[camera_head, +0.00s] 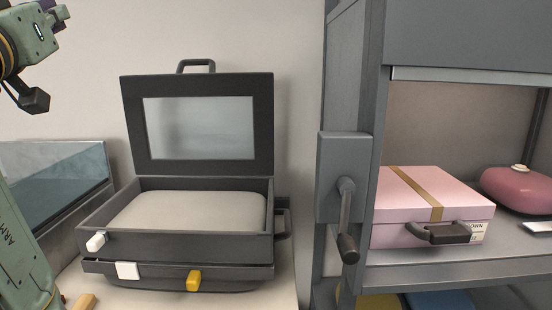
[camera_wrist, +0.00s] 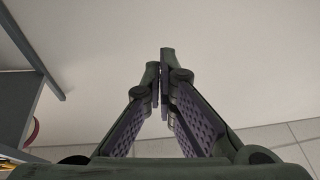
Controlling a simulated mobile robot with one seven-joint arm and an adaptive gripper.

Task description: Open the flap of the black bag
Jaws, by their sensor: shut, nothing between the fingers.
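The black bag (camera_head: 180,247) looks like a boxy case and stands on a pale surface in the head view. Its flap (camera_head: 132,122) stands upright at the back, with a greyish window panel and a handle on top. A pale padded filling shows inside the open body. White tabs and a yellow tab (camera_head: 193,281) are on its front. My gripper (camera_wrist: 163,75) is shut and empty in the wrist view, with a pale wall or floor beyond it. The bag does not show in the wrist view. Parts of my arm show at the left edge of the head view, apart from the flap.
A grey cabinet (camera_head: 349,100) with a lever handle (camera_head: 347,215) stands right of the bag. Its shelf holds a pink box (camera_head: 400,205) with a dark handle and a rounded pink item (camera_head: 515,190). A glass-like panel (camera_head: 60,190) stands left of the bag.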

